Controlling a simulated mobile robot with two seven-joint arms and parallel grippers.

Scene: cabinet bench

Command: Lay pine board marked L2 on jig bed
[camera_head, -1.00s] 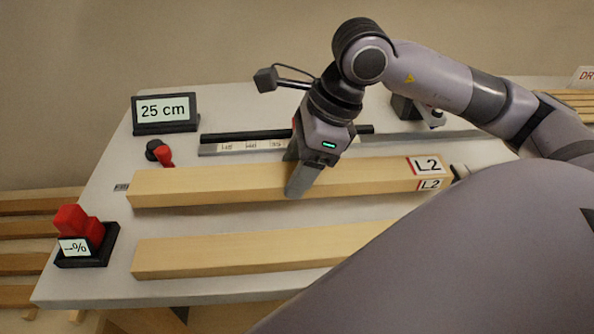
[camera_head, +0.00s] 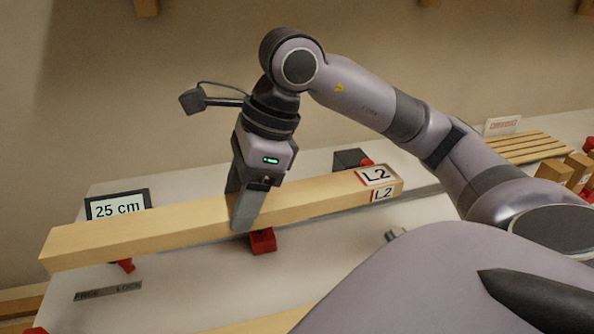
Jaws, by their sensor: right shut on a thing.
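The pine board marked L2 (camera_head: 320,196) is a long pale beam with L2 labels at its right end. My right gripper (camera_head: 244,212) is shut on it near its middle. The board is held above the pale bench top (camera_head: 330,260), slanting across the picture with its left end lower. It hides most of the jig bed behind and below it, so the bed's outline cannot be made out. My left gripper is not in view.
A 25 cm display (camera_head: 118,206) stands behind the board's left end. A red block (camera_head: 262,242) shows under the board. Another board (camera_head: 262,322) shows at the bottom edge. A slatted wooden rack (camera_head: 520,148) is at right.

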